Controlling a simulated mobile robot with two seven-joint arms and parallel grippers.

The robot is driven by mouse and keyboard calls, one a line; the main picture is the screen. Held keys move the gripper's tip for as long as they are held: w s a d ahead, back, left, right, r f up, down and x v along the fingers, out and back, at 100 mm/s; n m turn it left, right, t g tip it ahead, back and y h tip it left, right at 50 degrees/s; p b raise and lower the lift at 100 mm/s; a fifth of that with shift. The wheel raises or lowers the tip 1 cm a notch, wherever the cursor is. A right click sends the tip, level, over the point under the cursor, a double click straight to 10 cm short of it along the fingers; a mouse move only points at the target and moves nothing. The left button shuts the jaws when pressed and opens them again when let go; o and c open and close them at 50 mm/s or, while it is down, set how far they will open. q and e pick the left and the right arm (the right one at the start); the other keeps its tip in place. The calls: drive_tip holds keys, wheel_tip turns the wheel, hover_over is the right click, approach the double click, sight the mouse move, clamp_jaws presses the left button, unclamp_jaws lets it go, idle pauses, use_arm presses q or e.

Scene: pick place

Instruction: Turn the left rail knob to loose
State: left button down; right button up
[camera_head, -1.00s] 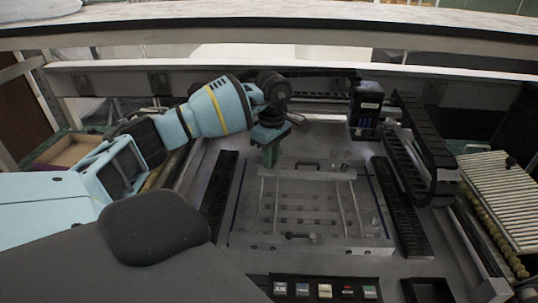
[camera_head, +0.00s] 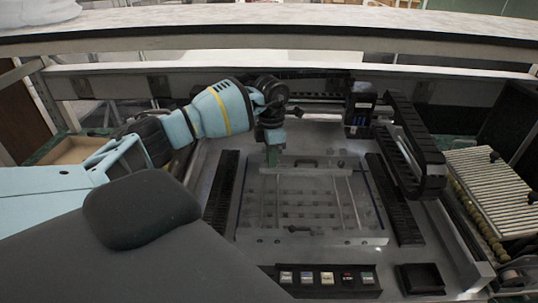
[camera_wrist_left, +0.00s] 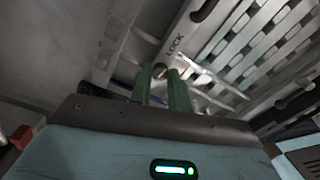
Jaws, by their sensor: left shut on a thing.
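My left gripper (camera_head: 272,158) reaches down from the left onto the upper left corner of the clear fixture plate (camera_head: 262,238). In the left wrist view, its two green fingers (camera_wrist_left: 160,74) are close together around a small dark, round knob (camera_wrist_left: 159,70), the left rail knob. They are shut on it. The word LOCK is printed on the light rail (camera_wrist_left: 186,30) beside the knob. The fingers hide much of the knob, so its exact turn cannot be told. In the head view the gripper covers it. My right gripper is not in view.
A dark carriage (camera_head: 361,104) and a black cable chain (camera_head: 414,150) stand to the right of the plate. A row of small labelled buttons (camera_head: 327,278) and a black tray (camera_head: 419,279) are at the front. A slatted conveyor (camera_head: 490,180) stands at far right.

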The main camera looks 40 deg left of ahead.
use_arm(q)
drive_tip(key=shift+n, duration=0.8)
drive_tip(key=c, duration=1.3)
unclamp_jaws()
drive_tip(key=shift+a+r, duration=0.15)
drive_tip(key=shift+r, duration=3.8)
drive_tip(key=shift+f, duration=0.1)
